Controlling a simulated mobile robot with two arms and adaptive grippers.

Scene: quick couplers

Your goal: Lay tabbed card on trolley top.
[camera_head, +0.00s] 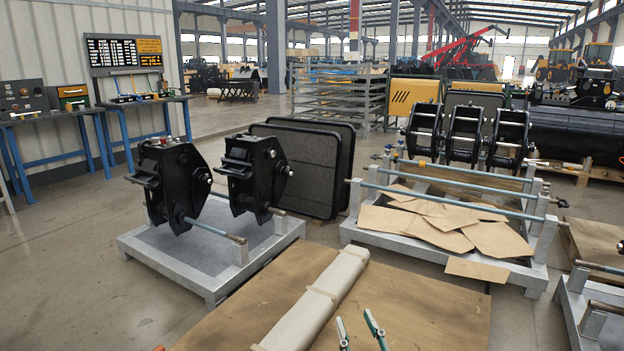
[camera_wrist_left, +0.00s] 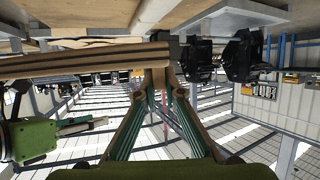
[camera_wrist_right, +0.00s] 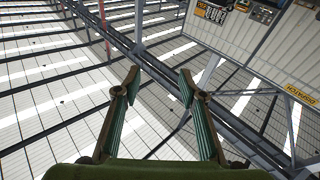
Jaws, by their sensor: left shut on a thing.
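My left gripper (camera_wrist_left: 160,78) shows only in its own wrist view, with both fingers drawn together. A narrow brown piece (camera_wrist_left: 159,80) lies between its fingertips. It is card-coloured, but too little shows to make out its outline or any tab. My right gripper (camera_head: 355,318) rises at the bottom of the head view, fingers apart and nothing between them. It is open and empty in the right wrist view (camera_wrist_right: 158,85). A flat brown top (camera_head: 430,310) fills the bottom of the head view; I cannot tell whether it is the trolley top.
A long pale wrapped bundle (camera_head: 322,298) lies on the brown top. Loose brown sheets (camera_head: 440,220) cover a grey rack (camera_head: 400,245) behind it. Two black couplers (camera_head: 178,185) stand on a grey frame (camera_head: 165,262) at left. The brown top is bare right of the bundle.

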